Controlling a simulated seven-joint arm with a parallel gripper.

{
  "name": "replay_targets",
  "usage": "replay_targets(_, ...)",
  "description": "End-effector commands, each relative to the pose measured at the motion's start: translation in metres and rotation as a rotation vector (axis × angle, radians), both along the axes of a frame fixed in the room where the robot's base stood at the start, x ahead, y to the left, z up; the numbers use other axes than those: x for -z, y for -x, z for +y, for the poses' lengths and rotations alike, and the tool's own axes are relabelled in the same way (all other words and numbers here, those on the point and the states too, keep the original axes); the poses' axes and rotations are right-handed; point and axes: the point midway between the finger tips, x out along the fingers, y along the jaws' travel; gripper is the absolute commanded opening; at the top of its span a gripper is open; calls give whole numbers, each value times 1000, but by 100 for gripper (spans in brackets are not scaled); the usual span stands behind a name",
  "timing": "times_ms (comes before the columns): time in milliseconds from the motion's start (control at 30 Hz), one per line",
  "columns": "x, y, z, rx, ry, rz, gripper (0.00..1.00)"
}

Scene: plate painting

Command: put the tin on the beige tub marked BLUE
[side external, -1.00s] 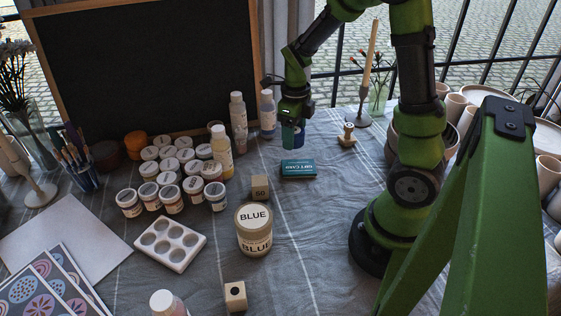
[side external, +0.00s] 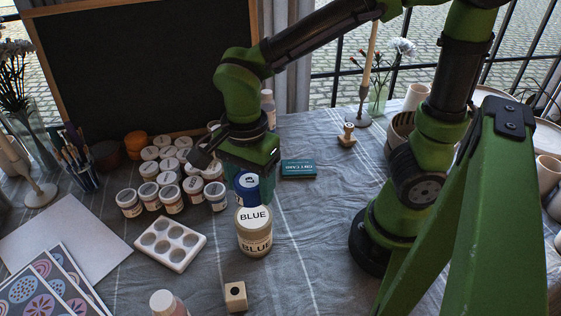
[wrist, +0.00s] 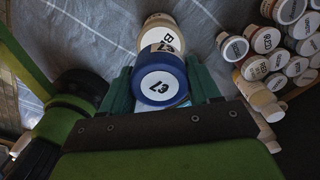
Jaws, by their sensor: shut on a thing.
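The beige tub marked BLUE (side external: 255,240) stands upright on the cloth in the side view, with a pale lid. In the wrist view the tub (wrist: 158,24) is partly covered by the tin. The tin (side external: 245,190) is blue with a white round label. In the wrist view its blue top (wrist: 152,66) sits between the two green fingers. My gripper (side external: 246,172) is shut on the tin and points down. In the side view the tin shows just behind and above the tub's lid. I cannot tell whether they touch.
Several paint pots (side external: 172,198) and a white palette (side external: 170,243) lie to the left. A teal gift-card box (side external: 298,169) lies behind on the right. A wooden block with a black dot (side external: 236,296) stands in front. The cloth right of the tub is clear.

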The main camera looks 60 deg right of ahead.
Motion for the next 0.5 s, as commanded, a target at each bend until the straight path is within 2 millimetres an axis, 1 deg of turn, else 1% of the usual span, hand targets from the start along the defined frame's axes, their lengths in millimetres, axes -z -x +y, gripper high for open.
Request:
replay_targets(33,7,0,0,1,2,3,27)
replay_targets(167,20,0,0,2,1,3,27)
replay_targets(333,46,0,0,4,1,3,27)
replay_targets(400,52,0,0,5,1,2,27)
replay_targets(500,55,-1,0,5,0,-1,27)
